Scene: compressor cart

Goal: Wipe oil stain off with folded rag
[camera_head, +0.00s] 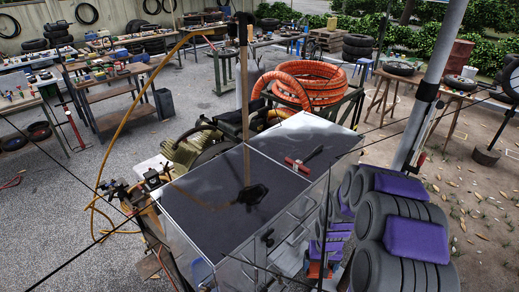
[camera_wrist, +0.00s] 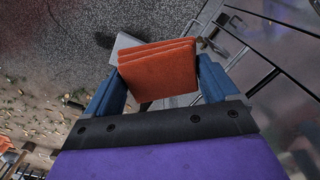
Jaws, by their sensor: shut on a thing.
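A folded orange rag (camera_wrist: 158,68) is held between the two blue fingers of my gripper (camera_wrist: 160,80) in the wrist view. Its layered folds face the camera. In the head view my gripper (camera_head: 325,246) is low beside the cart's right side, with the rag (camera_head: 318,269) small beneath it. The compressor cart's dark flat top (camera_head: 205,190) is in the middle of the head view. A black irregular patch (camera_head: 252,195) on it looks like the oil stain. A faint brown curved streak to its left may be a reflection. The rag is apart from the patch.
A red-and-black tool (camera_head: 303,160) lies on the cart's right top panel. A coiled orange hose (camera_head: 311,84) stands behind. A grey post (camera_head: 425,95) rises at right. Gravel floor is open at left.

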